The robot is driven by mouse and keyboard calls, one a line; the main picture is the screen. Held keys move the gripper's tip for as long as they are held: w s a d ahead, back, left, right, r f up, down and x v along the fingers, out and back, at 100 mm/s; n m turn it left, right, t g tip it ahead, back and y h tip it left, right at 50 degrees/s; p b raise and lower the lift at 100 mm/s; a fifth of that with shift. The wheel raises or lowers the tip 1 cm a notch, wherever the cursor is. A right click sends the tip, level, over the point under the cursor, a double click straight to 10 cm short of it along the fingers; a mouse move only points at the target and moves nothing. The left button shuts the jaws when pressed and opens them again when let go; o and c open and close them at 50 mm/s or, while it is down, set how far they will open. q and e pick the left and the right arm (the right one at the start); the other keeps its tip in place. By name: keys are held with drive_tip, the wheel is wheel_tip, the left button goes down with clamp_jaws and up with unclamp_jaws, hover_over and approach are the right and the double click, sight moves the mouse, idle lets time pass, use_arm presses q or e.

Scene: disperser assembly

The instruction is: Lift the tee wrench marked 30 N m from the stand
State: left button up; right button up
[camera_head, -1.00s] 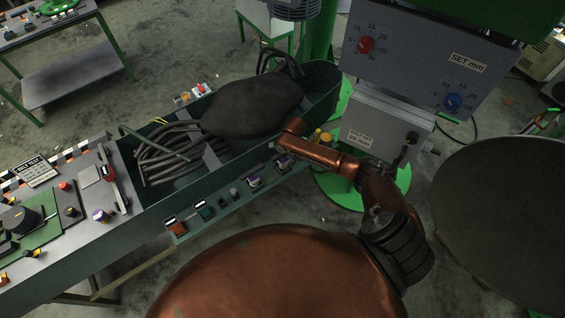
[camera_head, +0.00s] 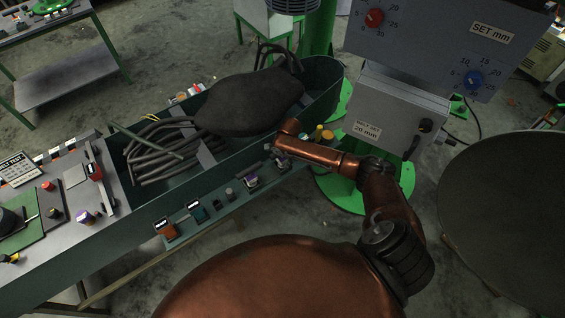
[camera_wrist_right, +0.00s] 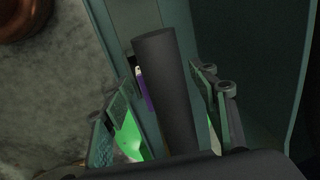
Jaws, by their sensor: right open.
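In the head view, several small tools with coloured and white parts stand along the narrow green ledge (camera_head: 185,238). One with a purple part (camera_head: 251,183) stands near my right gripper (camera_head: 273,157). The 30 N m marking cannot be read on any of them. In the right wrist view, a dark cylindrical bar (camera_wrist_right: 164,90), probably a wrench handle, lies between the two open fingers of my right gripper (camera_wrist_right: 165,105), with a gap on the right side. A purple piece with a white end (camera_wrist_right: 146,92) is partly hidden beside the bar. My left gripper is out of view.
Behind the ledge, the long green trough (camera_head: 330,75) holds dark hoses (camera_head: 160,158) and a large dark lump (camera_head: 248,103).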

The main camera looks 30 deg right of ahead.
drive_tip(key=shift+c, duration=0.7)
drive_tip(key=shift+w, duration=0.1)
clamp_jaws()
